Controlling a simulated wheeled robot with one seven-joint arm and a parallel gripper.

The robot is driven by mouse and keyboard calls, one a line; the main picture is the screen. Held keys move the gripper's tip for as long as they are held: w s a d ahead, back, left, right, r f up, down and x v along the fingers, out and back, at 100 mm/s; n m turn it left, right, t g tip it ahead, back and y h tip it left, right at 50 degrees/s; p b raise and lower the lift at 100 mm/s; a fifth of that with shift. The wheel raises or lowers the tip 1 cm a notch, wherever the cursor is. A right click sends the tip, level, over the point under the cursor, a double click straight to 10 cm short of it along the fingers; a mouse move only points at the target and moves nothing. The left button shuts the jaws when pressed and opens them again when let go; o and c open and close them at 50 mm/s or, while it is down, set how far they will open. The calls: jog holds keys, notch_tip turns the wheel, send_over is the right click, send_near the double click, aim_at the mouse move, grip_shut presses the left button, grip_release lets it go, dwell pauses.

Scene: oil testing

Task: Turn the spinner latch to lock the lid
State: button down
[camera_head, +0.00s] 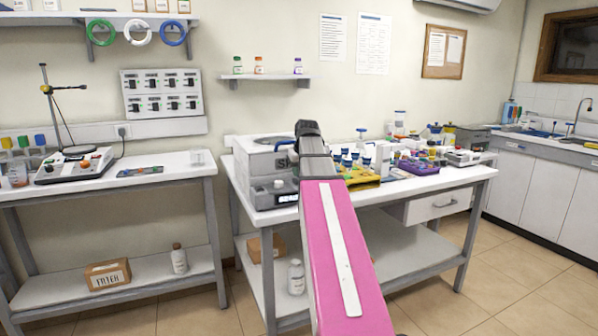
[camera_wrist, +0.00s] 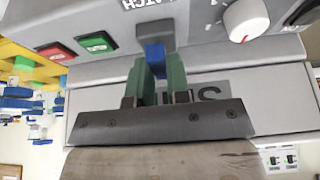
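The spinner is a light grey box (camera_head: 262,165) on the middle table, partly behind my arm in the head view. In the wrist view, its front panel (camera_wrist: 215,60) carries a small blue latch (camera_wrist: 155,55) beneath lettering that reads LATCH. The lid (camera_wrist: 280,90) shows beside it, with its large dark lettering partly covered by my gripper. The lid looks down. My gripper (camera_wrist: 158,66) has green fingers, one on each side of the blue latch, with a narrow gap about the latch's width. It appears shut on the latch. In the head view, my arm hides the fingers and the latch.
A red button (camera_wrist: 56,52), a green button (camera_wrist: 96,42) and a white knob (camera_wrist: 246,20) sit on the panel near the latch. A yellow rack (camera_head: 362,178) with blue-capped items and a purple tray (camera_head: 418,168) stand to the right on the table.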

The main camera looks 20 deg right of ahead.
dwell(0.3)
jog(key=shift+a+m+g+h, duration=0.15)
jog(key=shift+m+h, duration=0.4)
jog(key=shift+m, duration=0.9)
jog(key=shift+m+g+h, duration=0.15)
jog(key=shift+m+h, duration=0.4)
jog(key=shift+m, duration=0.9)
jog(key=c, duration=1.1)
grip_release()
jog(key=v, duration=1)
jog(key=shift+a+r, duration=0.15)
jog(key=shift+r, duration=0.25)
